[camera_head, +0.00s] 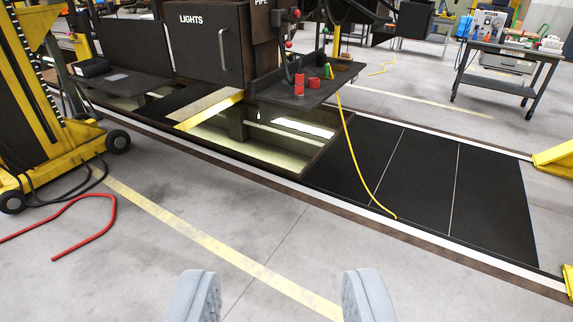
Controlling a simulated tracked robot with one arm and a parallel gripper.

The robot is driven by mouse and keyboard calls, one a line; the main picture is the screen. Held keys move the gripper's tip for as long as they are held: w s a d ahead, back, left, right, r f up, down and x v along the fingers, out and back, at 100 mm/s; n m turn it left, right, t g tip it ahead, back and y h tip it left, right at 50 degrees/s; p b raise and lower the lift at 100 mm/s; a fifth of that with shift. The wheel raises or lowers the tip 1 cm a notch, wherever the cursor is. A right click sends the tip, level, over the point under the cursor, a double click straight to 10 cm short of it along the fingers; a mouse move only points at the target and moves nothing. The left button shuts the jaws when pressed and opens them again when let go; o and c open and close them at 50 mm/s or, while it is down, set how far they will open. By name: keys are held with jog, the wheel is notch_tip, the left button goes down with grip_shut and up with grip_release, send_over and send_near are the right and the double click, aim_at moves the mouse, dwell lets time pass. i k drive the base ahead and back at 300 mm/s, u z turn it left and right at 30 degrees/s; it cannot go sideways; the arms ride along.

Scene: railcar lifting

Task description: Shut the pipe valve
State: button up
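My gripper (277,285) is at the bottom of the view. Its two grey fingers are wide apart with only floor between them, so it is open and empty. A dark panel with a partly cut-off "PIPE" label (262,3) is at the top edge. Beside it is a dark upright fitting with small red knobs (290,44). I cannot tell whether this fitting is the pipe valve or how it is set. My gripper is well short of it and apart from everything.
A dark cabinet marked "LIGHTS" (205,45) stands over an open, lit floor pit (250,150). A shelf (305,92) holds red cylinders. A yellow lift (40,130) and red hose (75,198) are left. A yellow cable (352,150) hangs to black floor plates (420,190). The near floor is clear.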

aim_at(289, 33)
jog(key=i, duration=1.45)
jog(key=u, duration=0.1)
jog(key=k, duration=0.5)
jog(key=z, duration=0.55)
jog(key=i, duration=1.55)
jog(key=u, duration=0.6)
